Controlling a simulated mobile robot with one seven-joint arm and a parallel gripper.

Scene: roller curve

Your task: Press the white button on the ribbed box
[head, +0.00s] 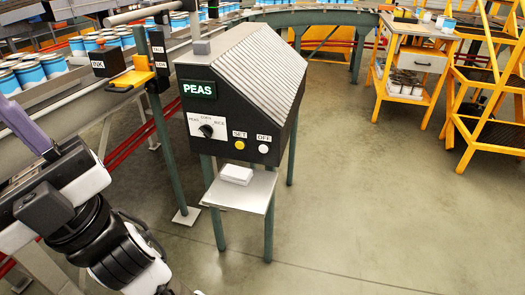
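The ribbed box (242,92) stands on green legs in the middle of the head view, with a slanted ribbed top and a dark front. The white button (263,149) is low on the right of its front, under a label reading OFF. A yellow button (240,145) is to its left, under a label reading SET. A green display above reads PEAS, and a black knob (206,130) sits on a white dial. My arm is at the lower left, apart from the box; its gripper fingers cannot be made out.
A small shelf (238,196) with white cards juts out below the box's front. A conveyor with blue-and-white cans (53,65) runs at the left. A yellow-framed cart (415,60) and yellow steps (490,90) stand at the right. The floor in front right is clear.

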